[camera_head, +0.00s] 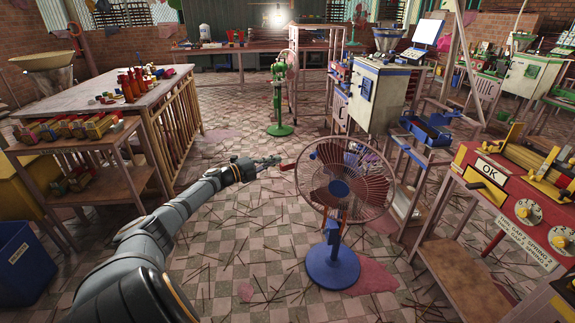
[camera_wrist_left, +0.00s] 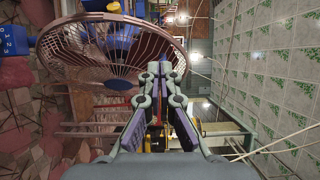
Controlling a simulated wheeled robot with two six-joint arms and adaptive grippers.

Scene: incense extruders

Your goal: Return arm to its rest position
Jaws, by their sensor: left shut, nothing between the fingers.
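My left arm reaches forward from the lower left in the head view. Its gripper (camera_head: 270,161) is in the air just left of the standing fan (camera_head: 330,258), with a small visible gap. In the left wrist view the fingers of the gripper (camera_wrist_left: 166,72) are closed together with nothing between them. The fan's round rust-brown guard (camera_wrist_left: 105,48) fills the upper left of that view, close beside the fingers. A small red piece (camera_head: 287,167) shows between the gripper and the fan; I cannot tell what it belongs to. My right gripper is not in view.
A wooden table (camera_head: 95,91) with red bottles and a shelf of boxes (camera_head: 70,130) stand at left. A blue bin (camera_head: 22,258) is lower left. A machine with an OK label (camera_head: 490,172) is at right. Stick-littered tiled floor is open in the middle.

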